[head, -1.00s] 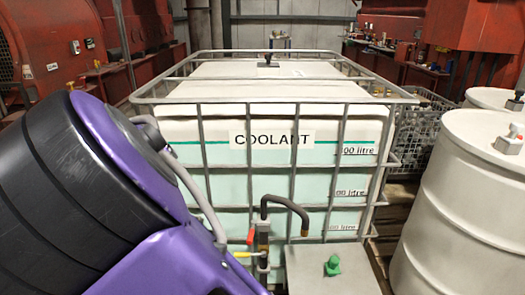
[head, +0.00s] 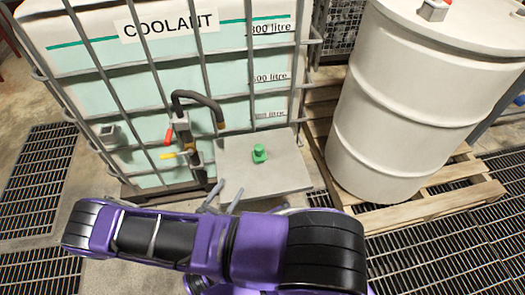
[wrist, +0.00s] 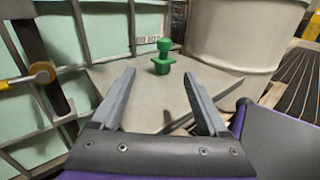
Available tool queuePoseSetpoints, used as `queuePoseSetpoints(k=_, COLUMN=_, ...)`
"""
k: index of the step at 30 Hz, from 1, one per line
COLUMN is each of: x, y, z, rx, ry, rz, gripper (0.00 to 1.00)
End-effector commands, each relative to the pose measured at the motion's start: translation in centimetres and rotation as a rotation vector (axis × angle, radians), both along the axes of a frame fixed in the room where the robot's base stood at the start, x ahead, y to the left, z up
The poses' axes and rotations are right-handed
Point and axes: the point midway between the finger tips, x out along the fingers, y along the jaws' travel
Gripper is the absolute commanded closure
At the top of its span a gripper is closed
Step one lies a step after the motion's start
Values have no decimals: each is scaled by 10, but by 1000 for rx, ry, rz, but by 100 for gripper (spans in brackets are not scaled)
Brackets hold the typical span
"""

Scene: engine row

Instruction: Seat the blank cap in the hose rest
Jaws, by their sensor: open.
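A green cap-like piece with a knob on top and a wider base (head: 259,153), which I take for the blank cap, stands upright on a grey flat-topped stand (head: 290,180). It also shows in the wrist view (wrist: 162,58), beyond the fingertips. My gripper (head: 229,188) is open and empty, near the stand's front left, apart from the cap. In the wrist view its fingers (wrist: 159,75) are spread with bare stand top between them. A small grey box (head: 108,131) is on the tank cage at left; I cannot tell whether it is the hose rest.
The caged coolant tank (head: 75,75) stands behind, with a red-and-yellow-handled valve and a black hose (head: 205,98) bending down beside the stand's back left. A white drum (head: 400,110) on a wooden pallet (head: 430,205) is close at right. Floor grating lies at both sides.

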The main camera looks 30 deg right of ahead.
Motion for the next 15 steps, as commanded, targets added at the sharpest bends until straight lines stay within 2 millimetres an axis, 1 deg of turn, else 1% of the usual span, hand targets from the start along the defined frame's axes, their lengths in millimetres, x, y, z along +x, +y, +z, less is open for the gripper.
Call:
queuePoseSetpoints(k=2, x=-5, y=-4, z=-7, rx=-27, ry=23, rz=22, gripper=22)
queuePoseSetpoints(k=5, x=-3, y=-11, z=-9, rx=-39, ry=33, rz=33, gripper=22)
queuePoseSetpoints(k=8, x=8, y=-25, z=-9, rx=-40, ry=32, rz=32, gripper=22)
queuePoseSetpoints(k=15, x=40, y=-68, z=-10, rx=-39, ry=33, rz=30, gripper=22)
